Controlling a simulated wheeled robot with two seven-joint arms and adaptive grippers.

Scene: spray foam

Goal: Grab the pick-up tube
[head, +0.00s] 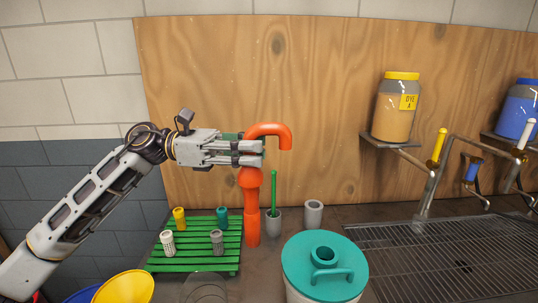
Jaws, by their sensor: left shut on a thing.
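The pick-up tube appears to be the orange hooked tube (272,130), whose bend curves to the right and points down. Below it is a thicker orange part (251,212) standing upright on the counter; I cannot tell whether the two are joined. My left gripper (260,153) reaches in level from the left and is shut on the orange tube just under its bend. Its fingers hide that stretch of the tube. My right gripper is not in view.
A green slatted rack (195,262) with several small nozzles stands to the left. A grey cup with a green stick (274,190) and a grey cylinder (314,213) stand to the right. A teal-lidded bucket (300,262) is in front. A dye jar (396,110) sits on a wall shelf.

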